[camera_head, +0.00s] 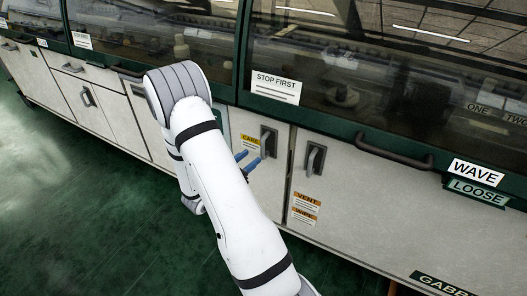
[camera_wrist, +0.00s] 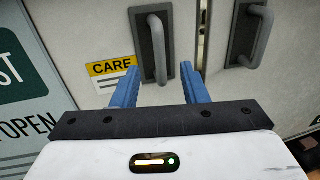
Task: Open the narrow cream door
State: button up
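A narrow cream door (camera_head: 270,187) with a yellow CARE label (camera_head: 250,142) stands in the machine's lower front. It has an upright grey handle (camera_head: 268,140) on a dark plate near its right edge. In the wrist view the handle (camera_wrist: 157,50) shows between and beyond my blue fingertips. My gripper (camera_head: 248,161) is open and empty in front of this door, just left of the handle in the head view. The wrist view also shows my gripper (camera_wrist: 159,69) with its fingers wide apart. I cannot tell how far the handle is from the fingers. The door looks shut.
A second cream door with its own grey handle (camera_head: 315,158) is to the right, with VENT labels (camera_head: 306,200). A narrow slit (camera_wrist: 203,40) separates the doors. A dark bar handle (camera_head: 394,153) runs under the window further right. The green floor (camera_head: 100,230) is clear at left.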

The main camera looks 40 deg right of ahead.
aim_at(263, 148)
jog(key=d, duration=0.2)
jog(key=w+d, duration=0.1)
jog(key=d, duration=0.4)
jog(key=shift+w+d, duration=0.2)
jog(key=shift+w, duration=0.05)
jog(key=shift+c, duration=0.4)
grip_shut()
